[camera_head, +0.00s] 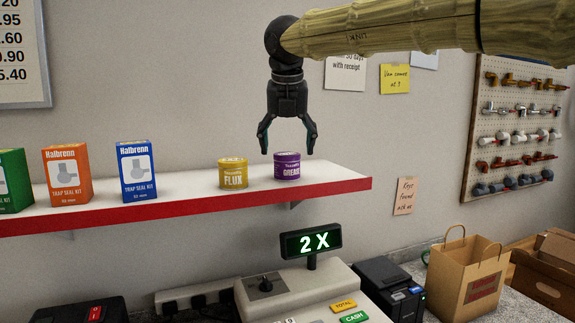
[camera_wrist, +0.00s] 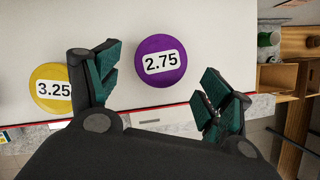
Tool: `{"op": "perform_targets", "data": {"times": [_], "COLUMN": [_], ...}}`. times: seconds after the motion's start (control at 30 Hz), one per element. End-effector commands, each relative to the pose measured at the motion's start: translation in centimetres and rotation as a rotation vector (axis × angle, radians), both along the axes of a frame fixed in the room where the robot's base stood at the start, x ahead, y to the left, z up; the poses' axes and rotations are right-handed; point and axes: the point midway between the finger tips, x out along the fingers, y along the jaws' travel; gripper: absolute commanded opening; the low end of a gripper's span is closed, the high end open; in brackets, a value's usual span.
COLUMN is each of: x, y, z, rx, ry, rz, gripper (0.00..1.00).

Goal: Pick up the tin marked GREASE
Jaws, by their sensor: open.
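The purple tin marked GREASE (camera_head: 287,167) stands upright near the right end of the red-edged shelf. In the wrist view its purple lid (camera_wrist: 160,62) carries a 2.75 label and lies ahead of the gap between my fingers. My gripper (camera_head: 287,146) is open and empty above the shelf, pointing down, with its fingertips near the height of the tin's top. In the wrist view the two fingers (camera_wrist: 160,85) are spread apart. The yellow FLUX tin (camera_head: 233,174) stands just left of the purple tin. Its lid, labelled 3.25 (camera_wrist: 50,88), is partly behind my left finger.
On the shelf (camera_head: 200,191), blue (camera_head: 136,171), orange (camera_head: 67,175) and green (camera_head: 13,181) trap seal kit boxes stand to the left. Below are a till with a 2 X display (camera_head: 310,241) and a paper bag (camera_head: 467,278). The wall is close behind the shelf.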

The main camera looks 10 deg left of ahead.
Motion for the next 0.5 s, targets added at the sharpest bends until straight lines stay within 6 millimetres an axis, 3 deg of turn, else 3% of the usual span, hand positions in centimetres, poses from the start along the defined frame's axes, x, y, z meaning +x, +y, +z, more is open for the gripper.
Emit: {"op": "perform_targets", "data": {"times": [0.27, 0.5], "x": [0.6, 1.8], "y": [0.0, 0.3], "z": [-1.5, -4.4], "rx": [-0.002, -0.001], "ry": [0.001, 0.001], "rz": [-0.001, -0.001], "gripper": [0.8, 0.8]}}
